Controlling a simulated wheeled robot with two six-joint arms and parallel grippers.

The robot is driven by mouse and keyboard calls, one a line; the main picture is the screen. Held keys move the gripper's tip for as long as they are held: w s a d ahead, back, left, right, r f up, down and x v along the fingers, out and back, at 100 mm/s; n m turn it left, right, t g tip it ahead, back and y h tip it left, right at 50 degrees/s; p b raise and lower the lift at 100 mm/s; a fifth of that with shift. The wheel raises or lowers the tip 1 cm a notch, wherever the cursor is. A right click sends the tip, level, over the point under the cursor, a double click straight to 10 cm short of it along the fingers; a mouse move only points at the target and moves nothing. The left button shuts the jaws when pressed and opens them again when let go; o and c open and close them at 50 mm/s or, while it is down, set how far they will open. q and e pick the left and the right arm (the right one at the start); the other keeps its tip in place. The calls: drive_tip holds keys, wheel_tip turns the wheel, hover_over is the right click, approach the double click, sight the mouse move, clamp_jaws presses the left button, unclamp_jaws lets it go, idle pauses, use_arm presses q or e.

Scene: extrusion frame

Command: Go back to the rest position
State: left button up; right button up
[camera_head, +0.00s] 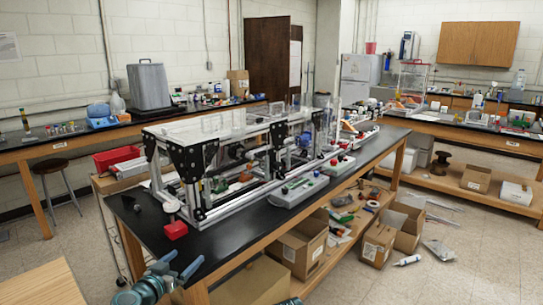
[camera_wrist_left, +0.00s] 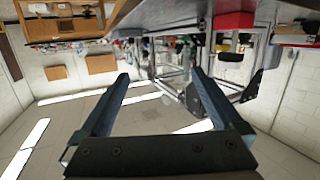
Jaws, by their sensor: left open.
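My left gripper (camera_head: 180,263) is at the lower left of the head view, in front of the black bench's near end and apart from it. Its two blue-grey fingers are spread with nothing between them. In the left wrist view the open fingers (camera_wrist_left: 160,75) frame empty air, with the scene upside down beyond. The extrusion frame (camera_head: 190,219), silver bars with black corner plates and a clear top, stands on the black bench (camera_head: 150,232). The frame also shows in the left wrist view (camera_wrist_left: 187,95). My right gripper's jaws are not visible; only a teal sliver shows at the bottom edge.
Open cardboard boxes (camera_head: 301,248) and loose parts lie on the lower shelf and floor. A stool (camera_head: 50,166) stands at the left. A wooden surface (camera_head: 45,285) fills the lower left corner. Floor at the right is mostly clear.

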use_arm(q)
drive_tip(key=s+d+f+m+g+h+p, duration=0.1)
drive_tip(key=s+d+f+g, duration=0.2)
drive_tip(key=d, duration=0.4)
drive_tip(key=s+d+f+m+g+p, duration=0.1)
drive_tip(key=s+d+f+g, duration=0.25)
drive_tip(key=d, duration=0.25)
drive_tip(key=s+d+f+m+g+h+p, duration=0.1)
drive_tip(key=s+d+f+g+p, duration=0.2)
drive_tip(key=d, duration=0.4)
drive_tip(key=s+f+n+g+y+p, duration=0.1)
drive_tip(key=s+f+n+g+y, duration=0.1)
drive_tip(key=s+g+y, duration=0.4)
drive_tip(key=s+a+y, duration=0.1)
drive_tip(key=s+y, duration=0.1)
drive_tip(key=s, duration=0.3)
drive_tip(key=shift+s, duration=0.4)
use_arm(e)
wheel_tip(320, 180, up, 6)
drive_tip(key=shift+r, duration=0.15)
use_arm(q)
drive_tip(key=shift+f, duration=0.1)
